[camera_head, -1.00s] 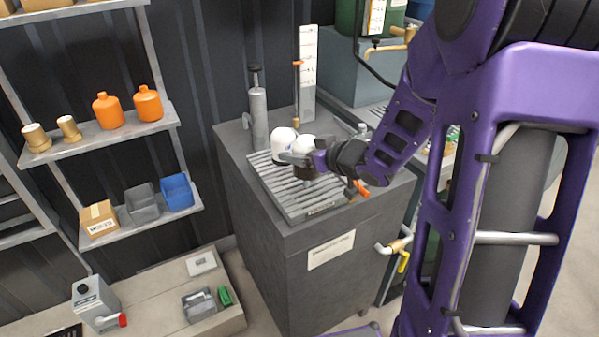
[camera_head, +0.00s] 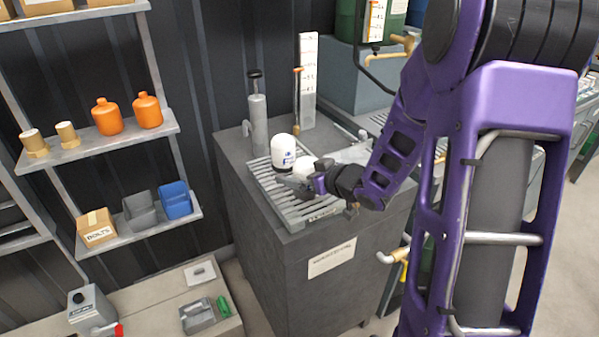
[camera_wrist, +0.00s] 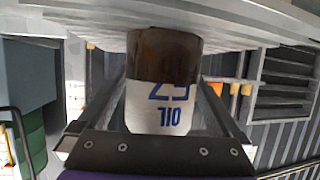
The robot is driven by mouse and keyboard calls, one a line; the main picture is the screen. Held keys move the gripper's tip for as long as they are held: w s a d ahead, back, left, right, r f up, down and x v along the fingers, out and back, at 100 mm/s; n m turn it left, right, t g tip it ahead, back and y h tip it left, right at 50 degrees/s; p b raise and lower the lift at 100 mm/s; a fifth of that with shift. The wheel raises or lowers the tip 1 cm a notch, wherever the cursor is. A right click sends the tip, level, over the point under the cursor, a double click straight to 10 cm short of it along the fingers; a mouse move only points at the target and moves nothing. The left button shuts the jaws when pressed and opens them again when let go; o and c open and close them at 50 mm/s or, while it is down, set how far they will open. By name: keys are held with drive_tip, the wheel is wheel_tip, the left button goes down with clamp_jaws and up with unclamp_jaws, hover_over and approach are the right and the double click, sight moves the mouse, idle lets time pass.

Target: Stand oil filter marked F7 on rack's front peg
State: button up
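My gripper (camera_head: 300,183) is over the grey slatted rack (camera_head: 262,178) on the dark cabinet. In the wrist view my gripper (camera_wrist: 163,88) has its fingers on both sides of an oil filter (camera_wrist: 150,115) and looks shut on it. This filter is white with a dark brown end and blue "OIL" lettering, upside down in that view; its upper mark is not clearly readable. In the head view only its white top (camera_head: 302,170) shows. A second white filter (camera_head: 283,150) with a blue mark stands upright just behind it. I cannot make out the front peg.
A grey pump cylinder (camera_head: 258,118) and a white scale (camera_head: 308,80) stand at the cabinet's back. Shelves on the left hold orange bottles (camera_head: 107,117) and bins (camera_head: 174,199). A low bench (camera_head: 150,293) stands at lower left.

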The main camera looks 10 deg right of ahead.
drive_tip(key=shift+s+d+r, duration=0.2)
drive_tip(key=shift+r, duration=0.15)
drive_tip(key=p+v, duration=0.3)
drive_tip(key=v, duration=0.8)
drive_tip(key=shift+s, duration=0.2)
drive_tip(key=shift+d, duration=0.15)
